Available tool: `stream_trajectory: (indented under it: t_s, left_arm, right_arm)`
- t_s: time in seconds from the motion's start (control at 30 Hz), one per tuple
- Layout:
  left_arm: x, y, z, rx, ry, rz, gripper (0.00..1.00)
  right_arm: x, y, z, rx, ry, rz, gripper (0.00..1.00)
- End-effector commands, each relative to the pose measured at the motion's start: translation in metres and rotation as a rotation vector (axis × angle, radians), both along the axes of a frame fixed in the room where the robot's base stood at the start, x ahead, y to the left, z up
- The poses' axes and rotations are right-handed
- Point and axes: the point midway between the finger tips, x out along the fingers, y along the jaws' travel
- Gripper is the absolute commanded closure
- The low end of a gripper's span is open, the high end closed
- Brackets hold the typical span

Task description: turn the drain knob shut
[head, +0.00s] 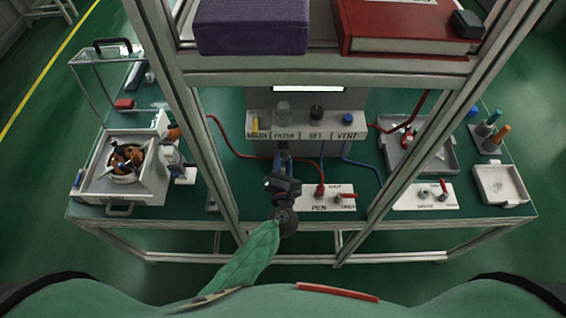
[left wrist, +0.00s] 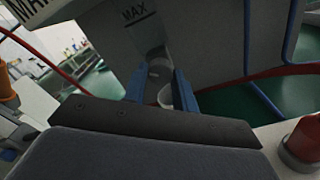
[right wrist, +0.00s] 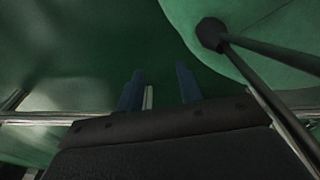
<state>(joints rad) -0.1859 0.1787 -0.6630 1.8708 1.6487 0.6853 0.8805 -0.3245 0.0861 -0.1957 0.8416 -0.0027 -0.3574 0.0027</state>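The filter bowl (head: 283,112) stands in the labelled shelf above the bench. The left wrist view shows a grey face marked MAX (left wrist: 138,14). A small pale rounded part (left wrist: 165,95), likely the drain knob, sits below that mark, between the blue fingers of my left gripper (left wrist: 160,90). The fingers are apart, and I cannot tell whether they touch it. In the head view my left gripper (head: 283,157) is below the shelf, and the knob is hidden there. My right gripper (right wrist: 160,85) is open and empty in its wrist view, low beside my green-covered body.
A red hose (head: 238,152) and a blue hose (head: 365,165) run near the shelf. A white plate with a red knob (head: 320,190) lies right of my left gripper. Frame posts (head: 190,100) flank the opening. A clear-lidded machine (head: 125,165) stands left, trays (head: 500,185) right.

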Motion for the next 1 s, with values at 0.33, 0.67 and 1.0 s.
stream_trajectory:
  t_s: [0.33, 0.67, 1.0]
  left_arm:
    - [0.000, 0.000, 0.000, 0.000, 0.000, 0.000, 0.52]
    - [-0.028, 0.000, -0.005, -0.002, 0.001, 0.000, 0.52]
    - [-0.070, 0.000, -0.002, -0.001, 0.001, -0.001, 0.52]
  right_arm:
    - [-0.001, 0.000, 0.000, 0.000, 0.001, 0.000, 0.64]
    - [0.035, 0.007, 0.002, 0.005, -0.026, 0.002, 0.64]
    - [0.073, 0.016, 0.015, 0.009, -0.049, 0.000, 0.64]
